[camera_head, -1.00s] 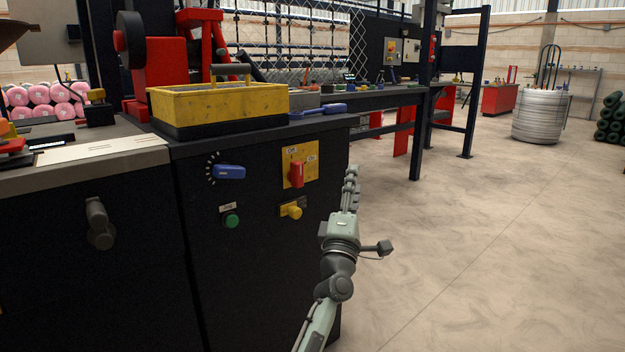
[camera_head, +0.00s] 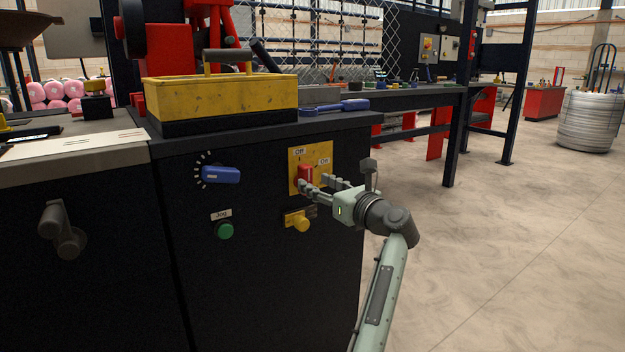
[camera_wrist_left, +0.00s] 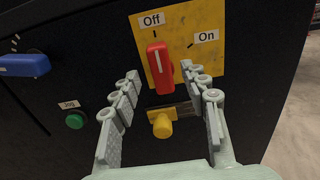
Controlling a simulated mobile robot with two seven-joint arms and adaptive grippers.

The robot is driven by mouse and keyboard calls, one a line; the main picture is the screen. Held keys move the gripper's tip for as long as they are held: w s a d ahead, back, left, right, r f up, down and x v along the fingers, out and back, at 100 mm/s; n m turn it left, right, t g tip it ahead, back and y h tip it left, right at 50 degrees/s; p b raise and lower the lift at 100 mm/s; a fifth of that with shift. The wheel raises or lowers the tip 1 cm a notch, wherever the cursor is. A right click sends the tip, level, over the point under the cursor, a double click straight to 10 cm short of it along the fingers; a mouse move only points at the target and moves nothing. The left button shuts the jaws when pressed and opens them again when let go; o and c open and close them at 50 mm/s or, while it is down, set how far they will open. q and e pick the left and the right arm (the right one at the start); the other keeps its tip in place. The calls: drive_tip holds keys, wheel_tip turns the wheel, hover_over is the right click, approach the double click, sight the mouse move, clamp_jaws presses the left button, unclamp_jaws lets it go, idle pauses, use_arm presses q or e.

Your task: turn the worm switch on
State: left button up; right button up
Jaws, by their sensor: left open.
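A red switch knob (camera_head: 305,174) sits on a yellow plate (camera_head: 325,155) on the front of the black cabinet. The plate has an "Off" label at the upper left and an "On" label at the right. The red knob shows large in the left wrist view (camera_wrist_left: 158,66), roughly upright, its white line pointing up toward "Off". My left gripper (camera_head: 315,182) is open in front of the plate. In the left wrist view its fingers (camera_wrist_left: 160,72) are on either side of the knob's lower part, with gaps; contact is not visible. My right gripper is not in view.
A yellow knob (camera_head: 301,224) is just below the plate, close under my fingers. A blue rotary knob (camera_head: 221,175) and a green "Jog" button (camera_head: 225,231) are to the left. A yellow toolbox (camera_head: 220,98) stands on the cabinet top. Open floor lies to the right.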

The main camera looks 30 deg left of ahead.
sight(309, 179)
use_arm(q)
drive_tip(key=shift+x, duration=1.5)
drive_tip(key=shift+c, duration=0.6)
clamp_jaws()
